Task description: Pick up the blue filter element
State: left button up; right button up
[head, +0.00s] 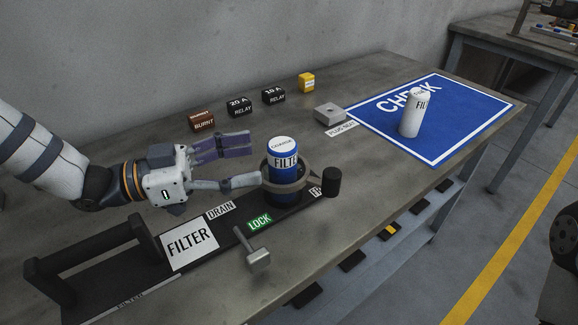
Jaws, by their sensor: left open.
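The blue filter element (283,156) stands upright in a grey ring clamp (300,184) on a dark fixture base. It has a white top and a white label band. My left gripper (250,161) is open and comes in from the left. Its purple-grey far finger is behind and to the left of the filter. Its near finger reaches to the ring's left side, and I cannot tell if it touches. The gripper holds nothing. My right gripper is not in view.
A green LOCK label and a small lever (257,258) sit in front of the filter. A black handle (90,258) stands at left. Relay blocks (239,107) line the back. A white filter (411,113) stands on the blue CHECK mat (462,112). A metal block (329,114) is beside it.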

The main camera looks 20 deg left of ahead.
aim_at(284, 153)
pick_arm(q)
jog(key=b+x, duration=0.1)
jog(key=x, duration=0.6)
jog(key=shift+w+d, duration=0.1)
jog(key=c, duration=1.3)
